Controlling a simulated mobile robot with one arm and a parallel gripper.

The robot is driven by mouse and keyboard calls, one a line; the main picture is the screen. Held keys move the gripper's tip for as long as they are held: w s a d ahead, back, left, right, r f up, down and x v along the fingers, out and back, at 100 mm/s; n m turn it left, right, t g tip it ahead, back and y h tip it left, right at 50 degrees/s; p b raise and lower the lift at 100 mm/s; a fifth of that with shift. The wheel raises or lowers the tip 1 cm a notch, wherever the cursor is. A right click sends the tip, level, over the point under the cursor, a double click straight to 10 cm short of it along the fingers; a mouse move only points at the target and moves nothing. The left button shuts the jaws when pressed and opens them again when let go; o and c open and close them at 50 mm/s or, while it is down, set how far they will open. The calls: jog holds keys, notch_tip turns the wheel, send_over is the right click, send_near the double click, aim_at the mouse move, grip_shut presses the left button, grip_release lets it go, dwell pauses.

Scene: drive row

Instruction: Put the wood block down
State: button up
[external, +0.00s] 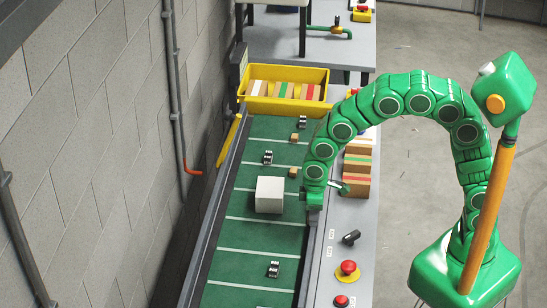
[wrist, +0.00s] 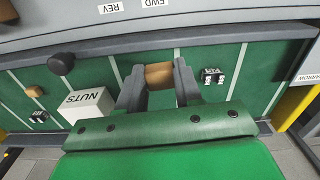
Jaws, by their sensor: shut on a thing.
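My gripper (wrist: 159,88) is shut on a wood block (wrist: 159,75), a plain tan piece between the two dark grey fingers in the wrist view. In the external view my gripper (external: 315,203) hangs at the belt's right edge, right of the white box, and the held block is hidden. In the wrist view the block shows against the green belt (wrist: 225,52) close to the grey panel; its height above the belt cannot be told. The belt (external: 262,232) is green with pale cross lines.
A white box (external: 269,194) marked NUTS (wrist: 86,105) stands on the belt. Small wood cubes (external: 293,172) and black-and-silver pieces (external: 274,268) lie around it. A yellow bin (external: 283,105) of striped blocks stands at the far end. The right panel carries a red button (external: 348,267) and stacked blocks (external: 357,184).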

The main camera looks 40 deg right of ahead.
jog(key=w+d+r+m, duration=0.1)
jog(key=w+d+r, duration=0.3)
jog(key=w, duration=0.3)
jog(key=w+d+r, duration=0.3)
jog(key=w+d, duration=0.1)
jog(key=w, duration=0.2)
send_over(266, 190)
jog(key=s, duration=0.1)
jog(key=f, duration=0.8)
jog(key=shift+d+f, duration=0.1)
jog(key=shift+d, duration=0.2)
jog(key=shift+w+a+f, duration=0.25)
jog(key=shift+w+f, duration=0.2)
jog(key=shift+f, duration=1.85)
jog(key=shift+f, duration=0.15)
jog(key=o, duration=1)
jog(key=shift+r, duration=0.2)
